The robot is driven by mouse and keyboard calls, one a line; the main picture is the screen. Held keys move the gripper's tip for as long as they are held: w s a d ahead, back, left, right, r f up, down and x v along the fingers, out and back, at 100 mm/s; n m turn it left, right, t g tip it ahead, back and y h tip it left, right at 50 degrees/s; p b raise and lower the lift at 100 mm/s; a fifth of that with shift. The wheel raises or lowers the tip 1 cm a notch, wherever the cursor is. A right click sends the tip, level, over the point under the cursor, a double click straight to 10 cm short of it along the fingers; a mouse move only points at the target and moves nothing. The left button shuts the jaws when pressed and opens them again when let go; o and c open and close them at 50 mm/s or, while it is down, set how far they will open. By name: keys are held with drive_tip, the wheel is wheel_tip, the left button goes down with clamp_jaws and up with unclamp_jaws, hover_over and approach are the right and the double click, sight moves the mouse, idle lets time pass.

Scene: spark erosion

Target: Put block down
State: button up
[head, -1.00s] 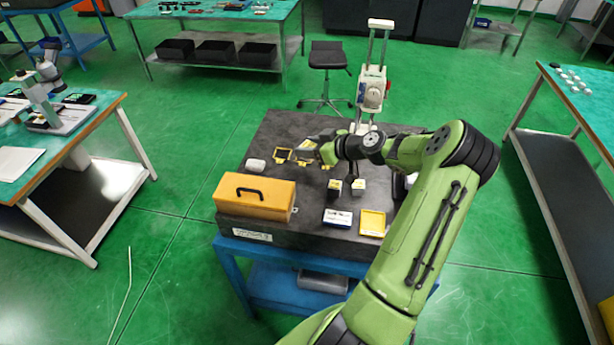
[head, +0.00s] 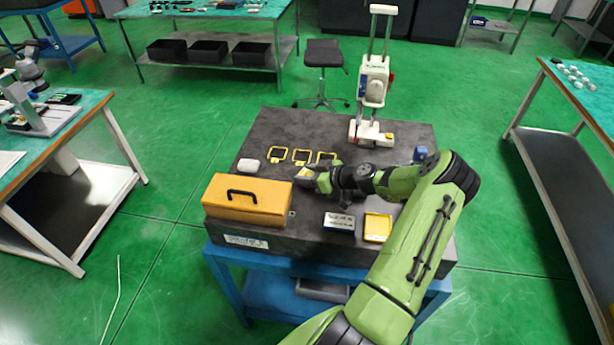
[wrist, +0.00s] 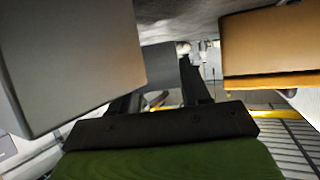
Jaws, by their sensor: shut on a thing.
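My gripper (head: 310,175) is shut on a small grey block (wrist: 158,64), which sits between the two dark fingers in the wrist view. In the head view the held block shows only as a small pale and yellow patch at the gripper's tip, just right of the orange toolbox (head: 250,203). Three yellow-edged dark squares (head: 278,154) (head: 301,156) (head: 326,158) lie in a row on the dark tabletop (head: 265,128), behind the gripper. I cannot tell whether the held block touches the table.
The toolbox also fills the right of the wrist view (wrist: 268,42). A big grey block face (wrist: 70,60) is close at left there. A white-topped box (head: 339,221) and yellow tray (head: 378,227) are at the front. A white round piece (head: 249,165) lies left; a machine (head: 373,85) stands behind.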

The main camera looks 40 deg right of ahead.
drive_tip(key=shift+f, duration=0.2)
drive_tip(key=shift+f+b, duration=0.4)
drive_tip(key=shift+b, duration=0.15)
